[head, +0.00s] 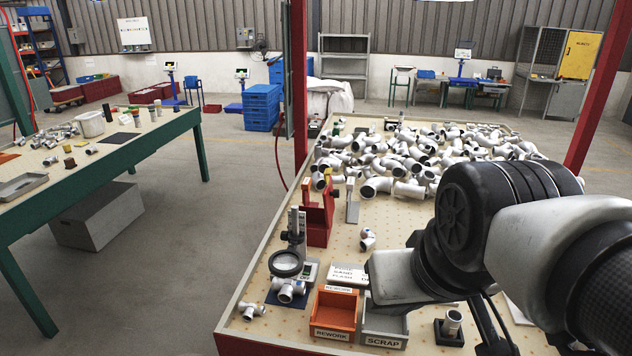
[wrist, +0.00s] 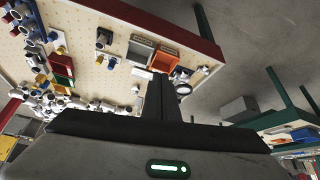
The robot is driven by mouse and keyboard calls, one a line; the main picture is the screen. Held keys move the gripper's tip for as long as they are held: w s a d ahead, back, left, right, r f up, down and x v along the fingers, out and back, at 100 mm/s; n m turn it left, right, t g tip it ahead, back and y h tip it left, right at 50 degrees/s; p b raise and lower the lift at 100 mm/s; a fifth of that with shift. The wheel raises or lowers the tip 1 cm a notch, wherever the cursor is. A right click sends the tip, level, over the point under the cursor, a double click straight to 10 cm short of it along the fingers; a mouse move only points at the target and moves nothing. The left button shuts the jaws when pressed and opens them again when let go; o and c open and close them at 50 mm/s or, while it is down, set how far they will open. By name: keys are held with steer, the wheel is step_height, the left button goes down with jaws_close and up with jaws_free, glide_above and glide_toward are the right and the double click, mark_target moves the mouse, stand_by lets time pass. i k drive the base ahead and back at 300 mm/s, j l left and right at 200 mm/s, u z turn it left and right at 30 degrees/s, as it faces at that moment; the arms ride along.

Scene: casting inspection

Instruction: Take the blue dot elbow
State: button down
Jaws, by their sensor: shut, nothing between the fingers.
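My gripper (wrist: 161,82) is shut and empty in the wrist view, with its fingers together above the bench. A silver pipe fitting with blue on it (head: 287,291) sits below the magnifier (head: 286,264) at the bench's near left. Another small fitting with bluish ends (head: 250,310) lies to its left. A lone silver elbow (head: 367,239) stands mid-bench. A large heap of silver elbows (head: 400,160) covers the back. I cannot make out a blue dot on any elbow. My fingers are hidden in the head view.
The orange REWORK tray (head: 334,313) and grey SCRAP tray (head: 384,327) stand at the bench's front; they also show in the wrist view. A red stand (head: 317,215) is left of the heap. A black block holds a fitting (head: 452,324). A red post (head: 602,85) rises at right.

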mark_target(369, 240)
steer(key=j+u, duration=0.25)
steer(key=u, duration=0.3)
steer(key=i+j+u, duration=0.2)
steer(key=j, duration=0.2)
steer(key=i+j+u, duration=0.15)
steer(key=j, duration=0.2)
steer(key=i+j+u, duration=0.2)
steer(key=j, duration=0.15)
steer(key=i+j+u, duration=0.95)
steer(key=i+z, duration=0.45)
steer(key=i+j+z, duration=0.3)
steer(key=i+z, duration=0.2)
steer(key=i+l+z, duration=0.2)
steer(key=z, duration=0.3)
steer(key=i+z, duration=0.45)
steer(key=i+j+z, duration=0.1)
steer(key=i+z, duration=0.25)
steer(key=z, duration=0.15)
steer(key=i+z, duration=0.75)
steer(key=i+j+z, duration=0.25)
steer(key=i+z, duration=0.35)
steer(key=z, duration=0.2)
steer(key=i+z, duration=0.15)
steer(key=z, duration=0.2)
steer(key=i+j+z, duration=0.2)
steer(key=z, duration=0.2)
steer(key=i+j+z, duration=0.15)
steer(key=z, duration=0.25)
